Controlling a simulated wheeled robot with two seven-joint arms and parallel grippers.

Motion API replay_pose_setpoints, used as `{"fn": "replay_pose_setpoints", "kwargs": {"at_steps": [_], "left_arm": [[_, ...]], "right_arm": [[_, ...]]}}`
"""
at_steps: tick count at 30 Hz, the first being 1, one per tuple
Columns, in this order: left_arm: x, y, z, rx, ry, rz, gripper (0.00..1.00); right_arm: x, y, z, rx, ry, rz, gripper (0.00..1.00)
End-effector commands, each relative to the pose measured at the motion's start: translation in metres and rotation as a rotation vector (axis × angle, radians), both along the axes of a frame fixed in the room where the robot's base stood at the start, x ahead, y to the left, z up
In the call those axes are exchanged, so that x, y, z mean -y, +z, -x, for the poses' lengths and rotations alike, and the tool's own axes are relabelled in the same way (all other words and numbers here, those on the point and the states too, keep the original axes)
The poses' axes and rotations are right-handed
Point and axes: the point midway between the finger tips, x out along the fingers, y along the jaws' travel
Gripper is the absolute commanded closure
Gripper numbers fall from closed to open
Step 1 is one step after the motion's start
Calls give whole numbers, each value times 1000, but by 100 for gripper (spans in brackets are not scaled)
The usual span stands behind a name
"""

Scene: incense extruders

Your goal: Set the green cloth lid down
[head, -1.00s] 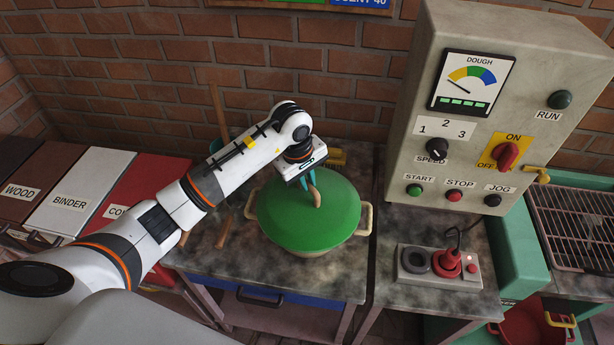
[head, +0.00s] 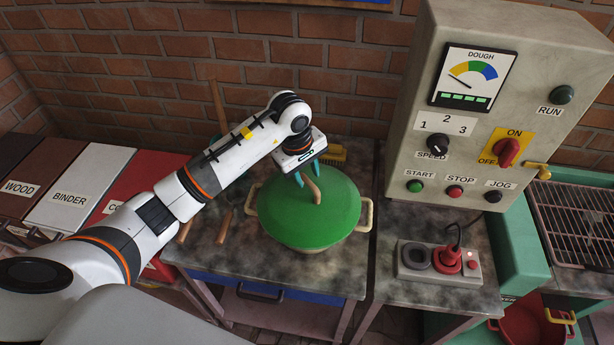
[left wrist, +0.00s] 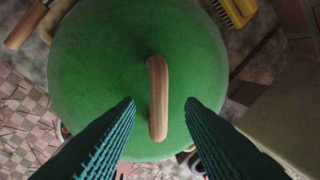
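The green lid (head: 308,216) lies on a pale pot with two side handles (head: 364,216) on the stone-topped table. The lid looks level and covers the pot's mouth. A wooden handle (head: 311,190) stands up from its middle; in the left wrist view the handle (left wrist: 158,98) lies between my fingers, with a gap on both sides. My left gripper (head: 309,178) is open, its teal fingers spread around the handle and apart from it. It also shows open in the left wrist view (left wrist: 160,115). My right gripper is not in view.
A grey control cabinet (head: 470,120) stands to the right of the pot, with a small switch box (head: 438,264) in front of it. Lidded WOOD, BINDER and red bins (head: 80,188) stand at the left. A yellow brush (left wrist: 236,10) and wooden-handled tools (head: 224,226) lie near the pot.

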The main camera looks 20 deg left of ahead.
Motion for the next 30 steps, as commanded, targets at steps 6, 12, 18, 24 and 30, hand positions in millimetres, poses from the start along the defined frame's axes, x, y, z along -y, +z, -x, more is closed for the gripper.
{"fn": "replay_pose_setpoints", "kwargs": {"at_steps": [6,12,18,24,30], "left_arm": [[-6,43,7,8,-1,-3,65],[-9,82,14,5,-1,-3,65],[-11,101,18,1,-1,-1,65],[-11,104,19,-2,-1,-2,65],[-11,104,18,-2,0,-1,65]], "right_arm": [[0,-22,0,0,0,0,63],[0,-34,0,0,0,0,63],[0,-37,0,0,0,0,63],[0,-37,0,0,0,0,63],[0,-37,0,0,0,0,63]]}}
